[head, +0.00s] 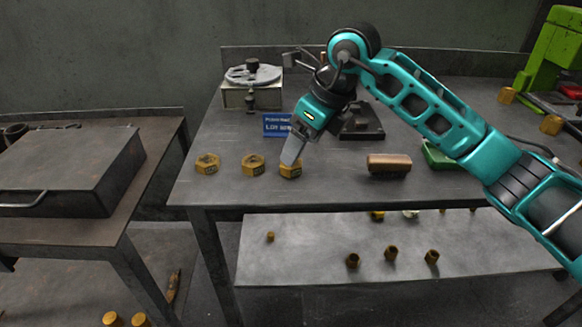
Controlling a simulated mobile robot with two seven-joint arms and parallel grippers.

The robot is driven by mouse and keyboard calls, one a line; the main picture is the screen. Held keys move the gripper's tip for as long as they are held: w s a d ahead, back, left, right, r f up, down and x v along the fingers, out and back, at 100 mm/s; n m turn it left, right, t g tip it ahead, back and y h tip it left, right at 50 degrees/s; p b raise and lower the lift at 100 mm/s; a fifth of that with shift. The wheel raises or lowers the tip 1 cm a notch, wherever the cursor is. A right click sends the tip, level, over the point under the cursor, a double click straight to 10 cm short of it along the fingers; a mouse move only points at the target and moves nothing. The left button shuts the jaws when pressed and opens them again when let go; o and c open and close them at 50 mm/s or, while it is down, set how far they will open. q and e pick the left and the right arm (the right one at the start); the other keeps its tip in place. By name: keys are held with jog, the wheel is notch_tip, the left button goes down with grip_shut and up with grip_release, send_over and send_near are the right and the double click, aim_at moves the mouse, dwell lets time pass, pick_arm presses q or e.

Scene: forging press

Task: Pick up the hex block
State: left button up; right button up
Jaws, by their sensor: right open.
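Three yellow-brass hex blocks stand in a row along the front left of the grey metal table (230,190). They are the left hex block (207,164), the middle hex block (253,166) and the right hex block (290,171). My right gripper (291,160) comes down from above at the right hex block, its fingers covering part of the block's top. The fingers overlap in this view, so their gap is hard to see. I cannot tell whether they touch the block. My left gripper is not in view.
A blue sign (276,124) stands behind the blocks. A wooden-backed brush (389,164) lies to the right, near a green tray (436,157). A round-topped device (252,92) stands at the back left. Several brass pieces lie on the lower shelf (310,265).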

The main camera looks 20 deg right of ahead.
jog(key=x, duration=0.5)
jog(key=shift+w+d+f+b, duration=0.1)
jog(key=shift+w+f+b, duration=0.2)
jog(key=shift+f+b, duration=0.1)
jog(key=c, duration=1.3)
jog(key=shift+r, duration=0.1)
jog(key=shift+c, duration=0.4)
jog(key=shift+r, duration=0.15)
